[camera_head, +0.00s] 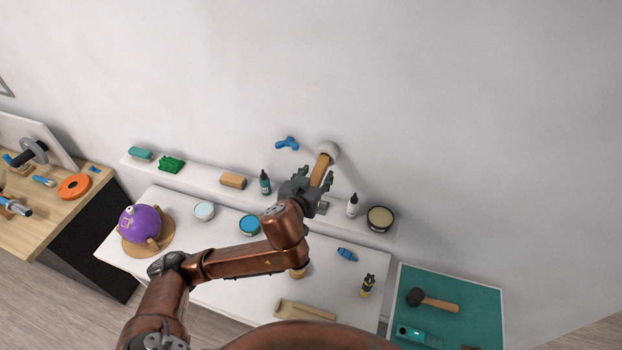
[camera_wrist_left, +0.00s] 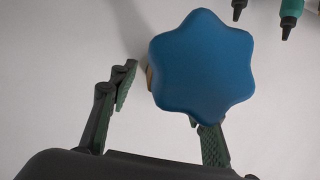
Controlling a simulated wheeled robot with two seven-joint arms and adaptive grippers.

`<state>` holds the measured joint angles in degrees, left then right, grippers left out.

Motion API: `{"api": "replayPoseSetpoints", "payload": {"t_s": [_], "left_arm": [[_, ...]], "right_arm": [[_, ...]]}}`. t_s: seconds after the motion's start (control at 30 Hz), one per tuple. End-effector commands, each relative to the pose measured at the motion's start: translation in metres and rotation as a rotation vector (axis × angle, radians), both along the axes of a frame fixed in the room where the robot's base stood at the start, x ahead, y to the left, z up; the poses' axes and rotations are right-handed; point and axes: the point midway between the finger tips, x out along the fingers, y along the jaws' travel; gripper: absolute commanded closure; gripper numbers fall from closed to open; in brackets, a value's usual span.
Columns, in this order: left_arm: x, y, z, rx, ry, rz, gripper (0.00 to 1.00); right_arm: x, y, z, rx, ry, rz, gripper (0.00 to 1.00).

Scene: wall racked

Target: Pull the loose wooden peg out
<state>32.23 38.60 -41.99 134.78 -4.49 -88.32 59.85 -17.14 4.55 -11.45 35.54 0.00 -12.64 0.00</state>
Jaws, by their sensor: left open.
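In the head view a wooden peg (camera_head: 321,170) sticks out from the wall below a pale round piece. My left gripper (camera_head: 307,188) is at the peg's near end and covers part of it. In the left wrist view my left gripper (camera_wrist_left: 160,105) is open, one finger on each side. A blue star-shaped knob (camera_wrist_left: 200,65) fills the middle there, in front of the tip of the right-hand finger. A tan sliver shows behind the knob's left edge; the rest is hidden. I cannot tell whether the fingers touch anything. My right gripper is not in view.
A blue part (camera_head: 287,143) is on the wall left of the peg. A narrow shelf (camera_head: 205,179) below holds a green dropper bottle (camera_head: 265,182), a white bottle (camera_head: 352,205) and a round tin (camera_head: 380,218). The white table has a purple ball (camera_head: 140,224) and small tubs.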

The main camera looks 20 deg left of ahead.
Motion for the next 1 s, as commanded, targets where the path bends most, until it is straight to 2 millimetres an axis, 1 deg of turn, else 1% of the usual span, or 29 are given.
{"api": "replayPoseSetpoints", "payload": {"t_s": [0.1, 0.2, 0.5, 1.0], "left_arm": [[0.01, 0.0, -0.003, 0.003, 0.0, 0.001, 0.56], [0.014, 0.001, -0.005, 0.001, -0.001, 0.002, 0.56], [0.015, 0.001, -0.006, 0.0, -0.001, 0.002, 0.57], [0.015, 0.001, -0.006, 0.0, -0.001, 0.002, 0.92]], "right_arm": [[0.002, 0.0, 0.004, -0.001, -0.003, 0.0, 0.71], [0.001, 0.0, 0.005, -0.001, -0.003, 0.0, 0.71], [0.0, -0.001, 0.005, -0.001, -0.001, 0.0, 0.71], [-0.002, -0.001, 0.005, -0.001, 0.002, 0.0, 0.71]]}}
